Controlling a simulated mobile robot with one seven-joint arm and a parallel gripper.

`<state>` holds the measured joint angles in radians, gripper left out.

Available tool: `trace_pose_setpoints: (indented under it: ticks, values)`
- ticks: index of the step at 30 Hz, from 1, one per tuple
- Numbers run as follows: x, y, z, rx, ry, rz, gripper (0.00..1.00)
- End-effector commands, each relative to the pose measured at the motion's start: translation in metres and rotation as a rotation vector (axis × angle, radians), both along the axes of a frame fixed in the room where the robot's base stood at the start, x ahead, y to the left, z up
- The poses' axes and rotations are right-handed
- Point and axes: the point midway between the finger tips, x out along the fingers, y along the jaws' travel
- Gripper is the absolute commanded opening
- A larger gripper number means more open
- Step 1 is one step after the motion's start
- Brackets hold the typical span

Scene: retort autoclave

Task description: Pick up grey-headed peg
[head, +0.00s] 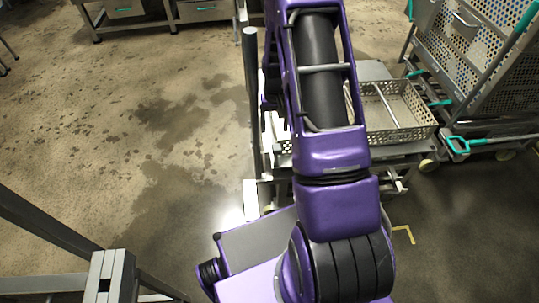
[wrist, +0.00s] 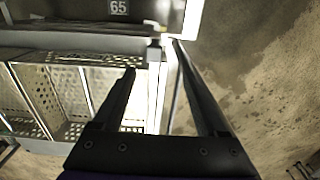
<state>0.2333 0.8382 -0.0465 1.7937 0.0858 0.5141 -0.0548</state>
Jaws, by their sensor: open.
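My gripper (wrist: 152,60) shows in the wrist view with its two dark fingers apart and nothing seen between the tips but a pale upright edge and the floor. In the head view my purple arm hides the gripper. I cannot make out a grey-headed peg for certain in either view. A small grey fitting (wrist: 155,46) sits at the corner of the metal frame, near the fingertips in the wrist view; I cannot tell whether it is the peg.
A perforated metal basket (head: 400,112) stands on a cart right of my arm; a basket (wrist: 85,95) shows left of my fingers. A grey post (head: 251,90) stands beside the arm. A perforated rack (head: 480,60) is at right. Open floor (head: 120,140) lies left.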

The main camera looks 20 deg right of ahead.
Motion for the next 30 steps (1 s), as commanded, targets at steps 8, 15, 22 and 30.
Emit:
trace_pose_setpoints:
  ticks: [8, 15, 22, 30]
  values:
    - [0.002, -0.008, -0.031, -0.007, 0.004, 0.005, 0.75]
    - [0.002, -0.007, -0.084, -0.007, 0.004, 0.005, 0.75]
    - [0.003, -0.008, -0.122, -0.007, 0.001, 0.004, 0.75]
    - [0.002, -0.01, -0.141, -0.007, 0.002, 0.003, 0.75]
